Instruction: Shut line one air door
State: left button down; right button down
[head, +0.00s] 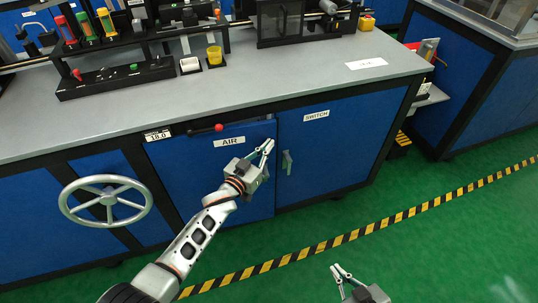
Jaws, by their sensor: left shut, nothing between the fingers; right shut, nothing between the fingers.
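The blue air door (190,160), labelled AIR, is in the cabinet front under the grey bench. Its right edge sits slightly lower than the neighbouring switch door, so it looks a little ajar, though the gap is hard to judge. My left gripper (268,147) is shut and empty in front of the door's right side. It hides part of the door, and no handle shows there. I cannot tell whether it touches the door. My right gripper (341,271) is shut and empty, low over the green floor at the bottom of the view.
The blue switch door (335,145), with a grey-green handle (287,162), is to the right. A grey handwheel (106,201) juts out at the left. A red-knobbed lever (217,128) lies above the air door. Yellow-black tape (350,236) crosses the clear floor.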

aim_at(260, 141)
pick_arm(q)
jog(key=w, duration=0.2)
jog(key=w+b, duration=0.1)
jog(key=shift+w+a+f, duration=0.15)
jog(key=shift+w+a, duration=0.15)
jog(key=shift+w, duration=0.05)
jog(key=shift+w+a+r, duration=0.1)
jog(key=shift+w+r, duration=0.15)
jog(key=shift+w, duration=0.05)
pick_arm(e)
jog(key=shift+w+d, duration=0.1)
jog(key=shift+w, duration=0.35)
pick_arm(q)
jog(key=shift+r, duration=0.1)
